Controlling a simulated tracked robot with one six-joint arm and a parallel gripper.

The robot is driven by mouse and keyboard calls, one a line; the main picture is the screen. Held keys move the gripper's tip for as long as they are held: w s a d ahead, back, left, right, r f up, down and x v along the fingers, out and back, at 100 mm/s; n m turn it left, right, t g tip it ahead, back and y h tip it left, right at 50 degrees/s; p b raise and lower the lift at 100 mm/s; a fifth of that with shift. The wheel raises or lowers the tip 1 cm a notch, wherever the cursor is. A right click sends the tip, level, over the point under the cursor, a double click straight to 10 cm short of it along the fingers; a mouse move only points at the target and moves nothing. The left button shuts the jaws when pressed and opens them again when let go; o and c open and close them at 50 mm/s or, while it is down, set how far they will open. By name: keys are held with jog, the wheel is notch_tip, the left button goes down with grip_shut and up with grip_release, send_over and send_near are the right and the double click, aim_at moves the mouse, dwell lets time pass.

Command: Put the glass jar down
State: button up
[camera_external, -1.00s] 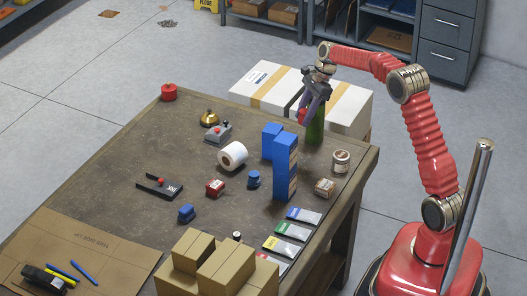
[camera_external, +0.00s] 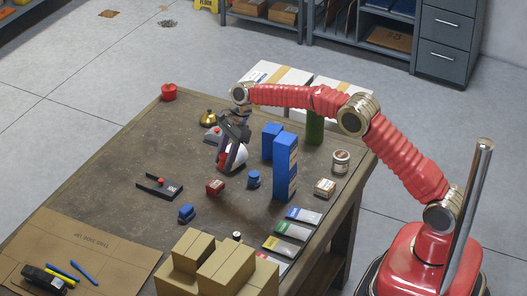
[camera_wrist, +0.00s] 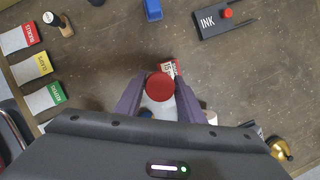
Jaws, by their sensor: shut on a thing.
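The glass jar has a round red lid (camera_wrist: 160,86) and a pale body (camera_wrist: 160,112), seen from above in the wrist view. My gripper (camera_wrist: 160,101) is shut on the jar, with one purple-grey finger on each side of it. The jar is mostly hidden there. I cannot tell how far its base is from the tabletop.
A red box (camera_external: 215,187) and a blue item (camera_external: 254,179) are close by. The brass bell (camera_external: 208,117) stands behind the gripper. Tall blue boxes (camera_external: 285,167) and a green bottle (camera_external: 315,127) stand to the right. The table's left part is fairly clear.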

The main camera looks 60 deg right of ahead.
jog(key=shift+w+a+r+m+t, duration=0.3)
jog(key=shift+w+r+m, duration=0.35)
jog(key=shift+w+m, duration=0.25)
jog(key=shift+w+a+r+m+t, duration=0.2)
jog(key=shift+w+a+r+m, duration=0.1)
jog(key=shift+w+r+m, duration=0.5)
jog(key=shift+w+f, duration=0.15)
jog(key=shift+f, duration=0.15)
send_over(211, 185)
jog(key=d, duration=0.1)
jog(key=shift+s+f, duration=0.25)
jog(key=shift+f, duration=1)
jog(key=shift+s+f, duration=0.2)
jog(key=shift+f, duration=1)
jog(key=shift+f, duration=2.5)
jog(key=shift+f, duration=0.1)
jog(key=o, duration=1.1)
